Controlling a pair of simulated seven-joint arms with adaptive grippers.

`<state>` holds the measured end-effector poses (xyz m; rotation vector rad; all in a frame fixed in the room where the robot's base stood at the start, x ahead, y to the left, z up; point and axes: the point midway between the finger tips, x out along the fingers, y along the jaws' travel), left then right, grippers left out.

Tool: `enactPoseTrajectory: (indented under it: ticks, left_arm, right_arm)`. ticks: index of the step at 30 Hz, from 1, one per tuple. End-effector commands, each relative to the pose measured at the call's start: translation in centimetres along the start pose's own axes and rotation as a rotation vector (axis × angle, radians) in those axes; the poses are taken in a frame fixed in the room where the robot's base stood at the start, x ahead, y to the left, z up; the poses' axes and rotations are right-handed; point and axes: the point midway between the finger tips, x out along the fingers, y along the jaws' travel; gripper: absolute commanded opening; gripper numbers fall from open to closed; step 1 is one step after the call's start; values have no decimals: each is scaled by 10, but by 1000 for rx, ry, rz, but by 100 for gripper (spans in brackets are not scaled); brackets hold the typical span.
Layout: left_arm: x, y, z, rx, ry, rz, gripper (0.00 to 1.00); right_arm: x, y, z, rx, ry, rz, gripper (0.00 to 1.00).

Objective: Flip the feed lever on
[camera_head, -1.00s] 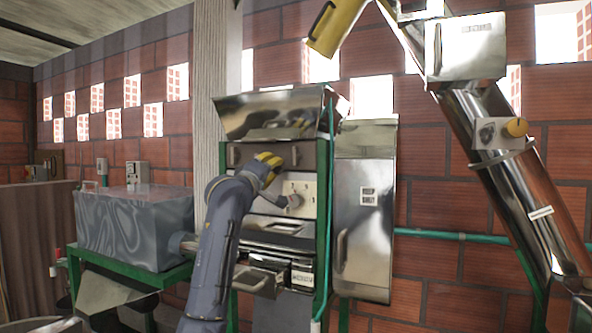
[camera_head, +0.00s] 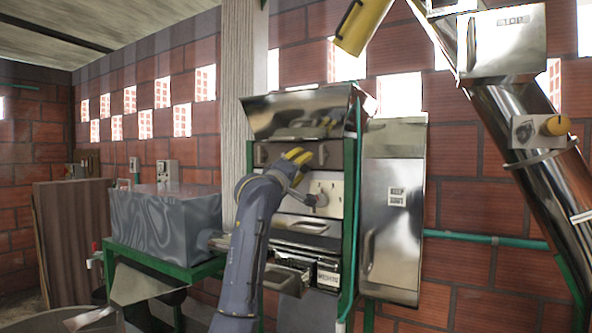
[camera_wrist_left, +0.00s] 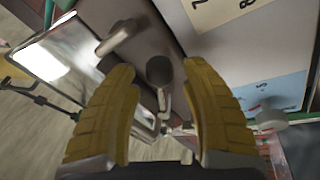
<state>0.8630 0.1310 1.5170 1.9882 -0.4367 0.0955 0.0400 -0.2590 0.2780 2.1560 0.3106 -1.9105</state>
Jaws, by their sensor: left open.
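My left gripper (camera_head: 299,158) has yellow fingers and is just above and left of this lever in the head view. In the left wrist view the gripper (camera_wrist_left: 165,95) is open and empty. A dark round end (camera_wrist_left: 159,70), seemingly a lever's, shows between and beyond its fingers, with no visible contact. Which control is the feed lever I cannot tell for sure. My right gripper is out of view.
A grey metal cabinet (camera_head: 394,215) stands right of the pulper. A grey tank (camera_head: 160,225) on a green stand is to the left. A pale dial (camera_wrist_left: 270,118) is right of my fingers.

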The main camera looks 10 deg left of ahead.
Motion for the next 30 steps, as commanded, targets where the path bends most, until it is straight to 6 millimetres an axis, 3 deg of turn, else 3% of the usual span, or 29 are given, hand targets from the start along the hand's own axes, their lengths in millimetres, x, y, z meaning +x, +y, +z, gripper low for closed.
enactPoseTrajectory:
  ticks: [8, 21, 30]
  left_arm:
    - [-25, 0, 0, 0, 1, 1, 46]
    - [-91, 0, 0, -1, 1, 1, 46]
    - [-115, 0, 0, -1, 0, 0, 46]
  right_arm:
    - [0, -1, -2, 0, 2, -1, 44]
    - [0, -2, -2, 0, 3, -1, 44]
    - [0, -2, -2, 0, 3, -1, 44]
